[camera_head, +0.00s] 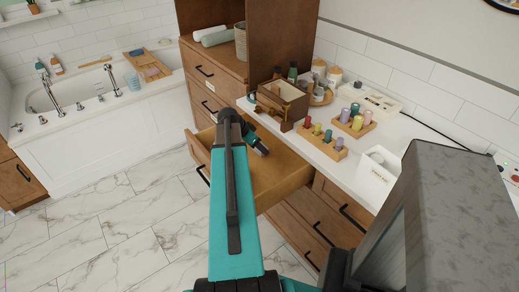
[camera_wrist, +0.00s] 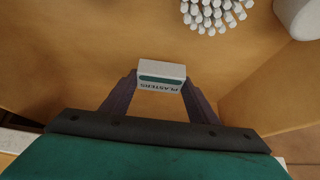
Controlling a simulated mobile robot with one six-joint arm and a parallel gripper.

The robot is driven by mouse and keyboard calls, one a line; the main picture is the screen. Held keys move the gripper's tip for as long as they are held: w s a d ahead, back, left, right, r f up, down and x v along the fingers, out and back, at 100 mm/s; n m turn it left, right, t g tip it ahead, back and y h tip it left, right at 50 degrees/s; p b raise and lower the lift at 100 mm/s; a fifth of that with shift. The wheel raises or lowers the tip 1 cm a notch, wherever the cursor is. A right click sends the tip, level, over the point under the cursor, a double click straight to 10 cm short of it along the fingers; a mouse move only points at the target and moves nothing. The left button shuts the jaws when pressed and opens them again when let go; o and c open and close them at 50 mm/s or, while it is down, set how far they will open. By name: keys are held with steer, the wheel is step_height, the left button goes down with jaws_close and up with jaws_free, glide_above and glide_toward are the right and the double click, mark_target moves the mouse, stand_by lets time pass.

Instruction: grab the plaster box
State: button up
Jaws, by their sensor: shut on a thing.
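The plaster box (camera_wrist: 161,76) is a small white box with a green band and the word PLASTERS, seen in the wrist view. My gripper (camera_wrist: 158,88) has one finger at each side of the box and is shut on it. Wooden drawer surface lies behind the box; I cannot tell whether the box touches it. In the head view, my gripper (camera_head: 258,146) is over the open wooden drawer (camera_head: 285,182), and the plaster box cannot be made out there.
A bundle of white cotton swabs (camera_wrist: 212,14) and a white round thing (camera_wrist: 298,16) are in the drawer beyond the box. Above the drawer, the counter (camera_head: 345,168) carries a wooden box (camera_head: 283,98), racks of coloured bottles (camera_head: 324,140) and a white container (camera_head: 376,172). A bathtub stands at left.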

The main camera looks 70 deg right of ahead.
step_height(320, 180, up, 5)
steer(key=shift+r+b, duration=0.1)
steer(key=shift+b, duration=0.3)
steer(key=a+b, duration=0.4)
steer(key=a, duration=0.7)
steer(key=shift+f, duration=0.3)
steer(key=b, duration=0.2)
steer(key=shift+a+b, duration=0.2)
steer(key=shift+b, duration=0.1)
steer(key=a+b, duration=0.1)
steer(key=b, duration=0.4)
steer(key=a+b, duration=0.1)
steer(key=b, duration=0.3)
steer(key=shift+s, duration=0.1)
